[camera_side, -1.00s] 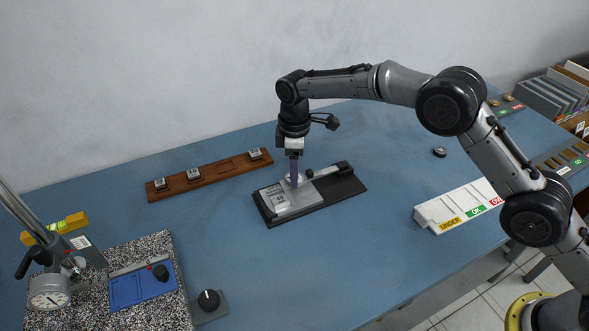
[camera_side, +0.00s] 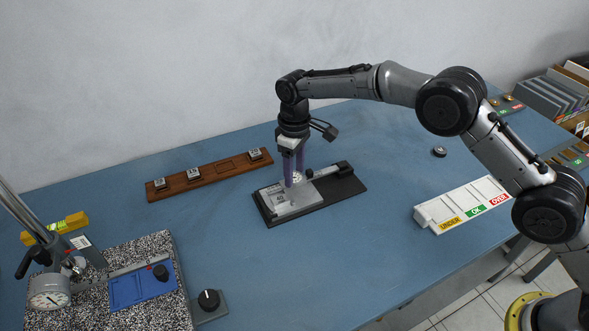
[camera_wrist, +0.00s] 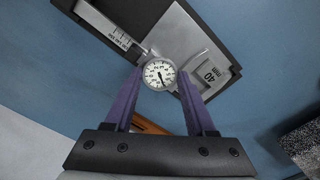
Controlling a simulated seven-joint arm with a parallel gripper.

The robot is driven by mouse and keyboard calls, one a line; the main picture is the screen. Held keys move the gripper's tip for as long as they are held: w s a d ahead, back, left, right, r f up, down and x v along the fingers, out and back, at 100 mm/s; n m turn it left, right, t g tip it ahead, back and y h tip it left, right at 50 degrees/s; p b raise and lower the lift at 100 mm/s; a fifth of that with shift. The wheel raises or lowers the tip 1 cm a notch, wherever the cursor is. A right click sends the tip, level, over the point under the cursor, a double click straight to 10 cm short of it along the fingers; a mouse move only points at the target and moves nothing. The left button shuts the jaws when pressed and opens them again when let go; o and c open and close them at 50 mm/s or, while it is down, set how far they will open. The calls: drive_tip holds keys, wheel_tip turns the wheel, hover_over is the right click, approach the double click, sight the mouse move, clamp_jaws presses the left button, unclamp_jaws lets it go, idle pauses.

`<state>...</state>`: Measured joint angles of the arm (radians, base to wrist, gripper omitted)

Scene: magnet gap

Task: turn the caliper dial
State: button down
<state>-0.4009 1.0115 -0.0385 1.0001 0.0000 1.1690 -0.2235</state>
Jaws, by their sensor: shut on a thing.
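The caliper dial (camera_wrist: 159,75) is a round white face with a needle and black marks; it also shows small in the side view (camera_side: 297,178). It sits on a caliper (camera_wrist: 112,28) with a ruled scale, on a black base (camera_side: 346,186). My gripper (camera_wrist: 161,77) has two purple fingers, one on each side of the dial, shut on it. In the side view my gripper (camera_side: 294,181) points down at the dial. A grey block (camera_wrist: 203,68) marked 40 mm lies beside the dial.
A wooden rack (camera_side: 216,174) with several small blocks is behind left. A white tray (camera_side: 467,203) marked UNDER, OK and OVER is at right. A dial stand (camera_side: 49,299) on a speckled plate (camera_side: 150,245) is front left. The blue table around the base is clear.

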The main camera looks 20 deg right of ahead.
drive_tip(key=shift+m, duration=0.4)
drive_tip(key=shift+c, duration=1)
unclamp_jaws()
wheel_tip(320, 180, up, 14)
